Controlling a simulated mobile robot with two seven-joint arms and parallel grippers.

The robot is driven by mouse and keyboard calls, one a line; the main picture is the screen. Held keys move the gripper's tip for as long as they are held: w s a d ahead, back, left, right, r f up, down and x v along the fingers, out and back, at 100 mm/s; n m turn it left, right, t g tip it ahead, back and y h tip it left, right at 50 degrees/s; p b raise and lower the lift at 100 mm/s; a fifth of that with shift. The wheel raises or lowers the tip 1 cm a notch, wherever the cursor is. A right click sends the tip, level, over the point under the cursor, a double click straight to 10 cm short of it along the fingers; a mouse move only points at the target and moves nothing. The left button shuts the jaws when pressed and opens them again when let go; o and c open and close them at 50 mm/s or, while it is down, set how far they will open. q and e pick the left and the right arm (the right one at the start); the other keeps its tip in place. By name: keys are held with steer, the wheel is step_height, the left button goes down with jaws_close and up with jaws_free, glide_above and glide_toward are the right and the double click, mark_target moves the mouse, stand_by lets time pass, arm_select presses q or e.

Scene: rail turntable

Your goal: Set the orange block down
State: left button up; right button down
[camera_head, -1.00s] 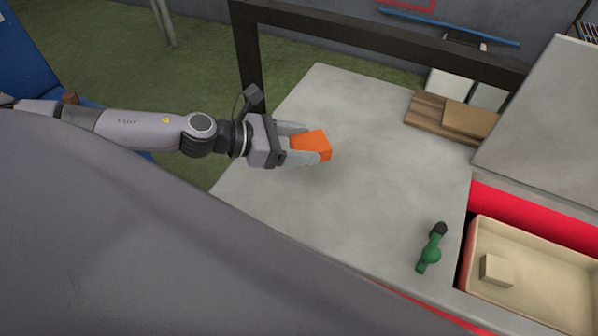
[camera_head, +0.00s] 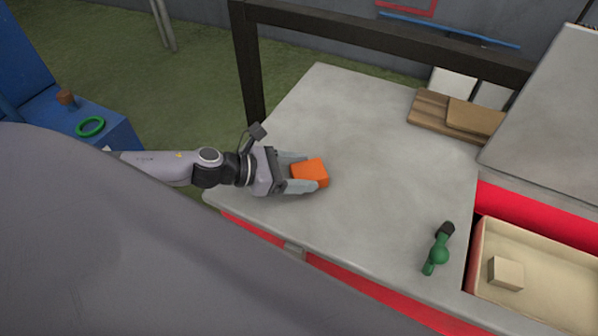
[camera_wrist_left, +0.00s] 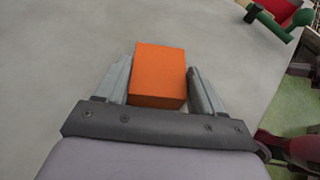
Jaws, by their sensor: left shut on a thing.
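The orange block (camera_head: 310,172) is between the fingers of my left gripper (camera_head: 303,171), over the left part of the grey tabletop (camera_head: 370,190). The gripper is shut on it. In the left wrist view the orange block (camera_wrist_left: 159,75) sits between the two fingers of the left gripper (camera_wrist_left: 160,85), with its top and near side visible. I cannot tell whether the block's underside touches the tabletop. My right gripper is not in view.
A green tool with a dark end (camera_head: 438,250) lies on the tabletop at right. A cream tray (camera_head: 550,262) holds a pale block (camera_head: 506,272). Brown boards (camera_head: 455,118) lie at the back. A dark frame bar (camera_head: 380,40) runs behind. The table's middle is clear.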

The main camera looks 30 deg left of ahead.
arm_select(q)
steer(key=shift+f, duration=0.15)
steer(key=o, duration=1.1)
steer(key=shift+c, duration=0.2)
